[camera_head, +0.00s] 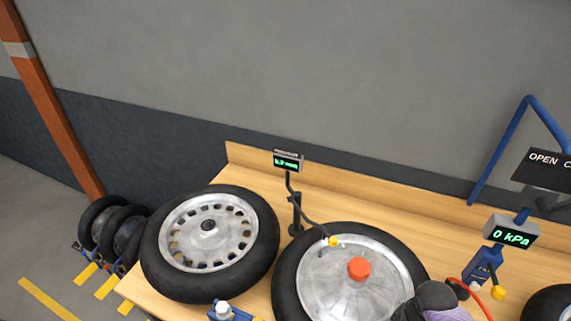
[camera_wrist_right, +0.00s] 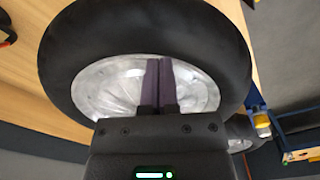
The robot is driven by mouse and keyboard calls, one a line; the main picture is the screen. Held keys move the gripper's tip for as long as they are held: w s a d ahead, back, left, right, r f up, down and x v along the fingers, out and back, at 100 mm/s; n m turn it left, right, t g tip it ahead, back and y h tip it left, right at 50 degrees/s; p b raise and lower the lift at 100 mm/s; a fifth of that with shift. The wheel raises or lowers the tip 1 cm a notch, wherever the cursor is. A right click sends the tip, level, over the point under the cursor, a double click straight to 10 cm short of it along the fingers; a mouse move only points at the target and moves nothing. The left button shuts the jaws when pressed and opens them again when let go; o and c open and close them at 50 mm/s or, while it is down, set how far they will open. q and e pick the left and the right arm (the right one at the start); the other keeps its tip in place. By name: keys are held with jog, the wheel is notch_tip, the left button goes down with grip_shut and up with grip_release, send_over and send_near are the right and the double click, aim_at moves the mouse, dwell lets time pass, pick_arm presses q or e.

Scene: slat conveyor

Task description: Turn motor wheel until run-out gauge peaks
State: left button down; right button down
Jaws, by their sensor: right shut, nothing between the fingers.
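The motor wheel (camera_head: 318,285) lies flat on the bench, a black tyre around a silver disc with an orange hub cap (camera_head: 359,268). The run-out gauge (camera_head: 289,162) has a small green-lit display, too small to read surely; its curved arm reaches to a yellow tip (camera_head: 333,241) at the disc's far edge. My right gripper (camera_head: 438,302) is at the wheel's right side in the head view. In the right wrist view its purple fingers (camera_wrist_right: 159,64) are together, empty, in front of the silver disc (camera_wrist_right: 110,85); contact cannot be told. My left gripper is out of view.
A second wheel (camera_head: 209,228) with a slotted rim lies left of the motor wheel. A blue stand with a 0 kPa display (camera_head: 511,232) and a red hose (camera_head: 476,299) is at the right. Tyres (camera_head: 105,232) stand on the floor at left.

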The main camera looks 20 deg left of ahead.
jog(key=shift+f+b, duration=1.35)
jog(key=shift+f, duration=0.15)
jog(key=shift+s+a+r+p, duration=0.1)
jog(key=shift+s+a+p, duration=0.15)
jog(key=shift+a+p, duration=0.05)
jog(key=shift+s+a, duration=0.25)
jog(key=shift+a, duration=0.15)
notch_tip(320, 180, up, 8)
jog(key=p, duration=0.8)
